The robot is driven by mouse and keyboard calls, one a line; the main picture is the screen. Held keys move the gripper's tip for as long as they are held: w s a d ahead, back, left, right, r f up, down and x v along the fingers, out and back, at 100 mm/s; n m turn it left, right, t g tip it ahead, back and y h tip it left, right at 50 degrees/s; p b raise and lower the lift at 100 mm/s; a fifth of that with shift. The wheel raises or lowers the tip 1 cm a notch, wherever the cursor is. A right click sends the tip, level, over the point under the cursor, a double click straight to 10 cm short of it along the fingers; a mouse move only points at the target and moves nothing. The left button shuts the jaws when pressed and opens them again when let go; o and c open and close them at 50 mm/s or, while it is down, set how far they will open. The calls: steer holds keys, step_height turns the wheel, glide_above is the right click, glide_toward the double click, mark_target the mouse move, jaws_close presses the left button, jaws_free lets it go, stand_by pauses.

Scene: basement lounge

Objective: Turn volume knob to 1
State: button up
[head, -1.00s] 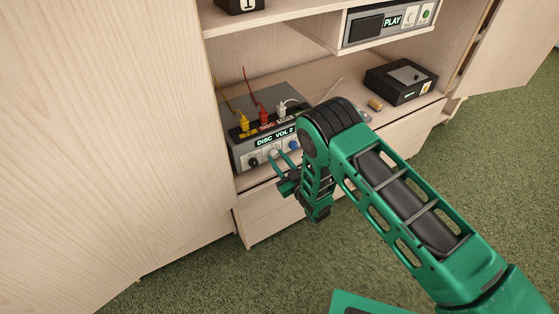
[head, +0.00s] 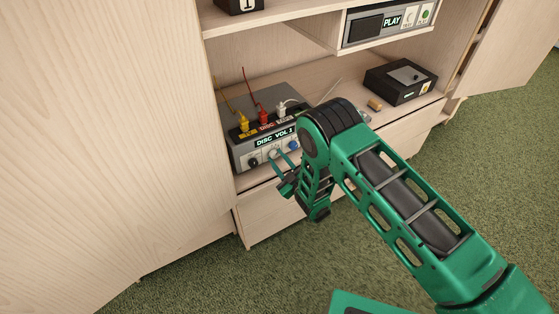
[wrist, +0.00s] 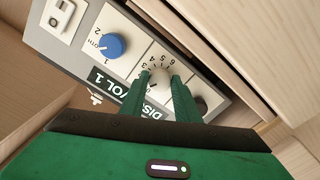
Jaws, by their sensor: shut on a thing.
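The grey amplifier box (head: 240,157) sits on the cabinet shelf at the left in the head view. Its white volume knob (wrist: 157,76) is the middle one of three, with a ring of numbers around it in the wrist view. My gripper (wrist: 160,85) is shut on this knob, one green finger on each side. The fingers and the head-on angle partly hide the knob and its pointer. The display (wrist: 116,90) reads "DISC VOL 1", upside down in the wrist view. In the head view my gripper (head: 275,157) reaches the box front from the right.
A blue knob (wrist: 110,45) and a black knob (wrist: 201,103) flank the volume knob closely. Yellow (head: 243,121), red (head: 264,117) and white (head: 282,110) plugs stand on the box. A black device (head: 398,83) is farther right on the shelf.

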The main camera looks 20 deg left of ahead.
steer(key=shift+a, duration=0.1)
steer(key=o, duration=1)
steer(key=shift+o, duration=0.2)
steer(key=v, duration=1)
steer(key=shift+s+d, duration=0.25)
steer(key=shift+d, duration=0.05)
